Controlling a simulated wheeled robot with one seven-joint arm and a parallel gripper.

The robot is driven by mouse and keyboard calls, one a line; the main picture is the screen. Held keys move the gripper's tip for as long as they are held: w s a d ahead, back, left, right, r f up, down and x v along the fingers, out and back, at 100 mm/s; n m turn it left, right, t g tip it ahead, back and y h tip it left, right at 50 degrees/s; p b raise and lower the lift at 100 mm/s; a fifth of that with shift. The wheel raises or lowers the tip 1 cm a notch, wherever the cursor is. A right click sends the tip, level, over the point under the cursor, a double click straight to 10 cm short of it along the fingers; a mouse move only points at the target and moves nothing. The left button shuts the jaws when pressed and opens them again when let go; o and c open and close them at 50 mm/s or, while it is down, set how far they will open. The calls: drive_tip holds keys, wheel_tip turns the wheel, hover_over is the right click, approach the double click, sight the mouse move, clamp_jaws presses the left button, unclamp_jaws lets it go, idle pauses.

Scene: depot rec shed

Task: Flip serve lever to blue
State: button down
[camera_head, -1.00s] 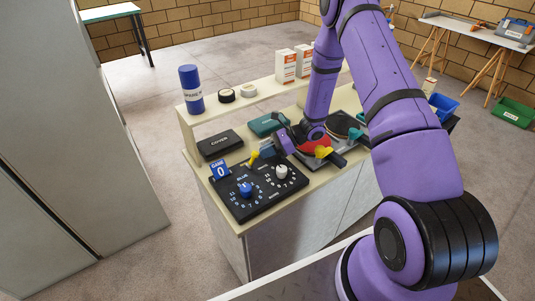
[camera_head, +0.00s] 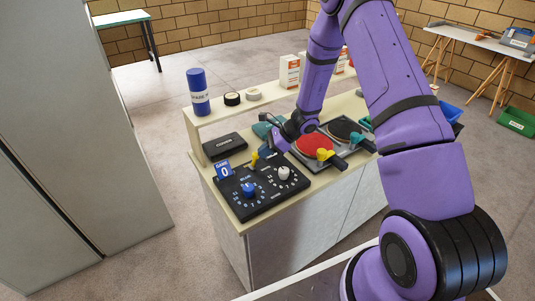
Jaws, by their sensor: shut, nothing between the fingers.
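The black scoreboard (camera_head: 235,202) lies on the near left end of the counter. It has a blue dial knob (camera_head: 249,189) and a white dial knob (camera_head: 284,173). A small yellow lever (camera_head: 255,159) stands at the board's back edge, between the two dials; its exact lean is hard to tell. My gripper (camera_head: 266,152) is shut and empty, just right of the yellow lever and low over the board's back edge. I cannot tell whether it touches the lever. The fingertips are small and partly merge with the dark board.
A blue "0" card (camera_head: 224,170) stands at the board's left corner. A black case (camera_head: 225,146) and a teal case (camera_head: 268,127) lie behind. Red (camera_head: 313,144) and black (camera_head: 344,128) paddles lie right. A raised shelf holds a blue can (camera_head: 199,92) and tape rolls.

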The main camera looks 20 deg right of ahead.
drive_tip(key=shift+s+a+r+n+h, duration=0.15)
drive_tip(key=shift+a+r+h, duration=0.15)
drive_tip(key=shift+a+h, duration=0.5)
drive_tip(key=shift+s+a+r+n+h, duration=0.2)
drive_tip(key=shift+a+h, duration=0.3)
drive_tip(key=shift+h, duration=0.6)
drive_tip(key=shift+a+r, duration=0.1)
drive_tip(key=shift+a, duration=0.4)
drive_tip(key=shift+r, duration=0.8)
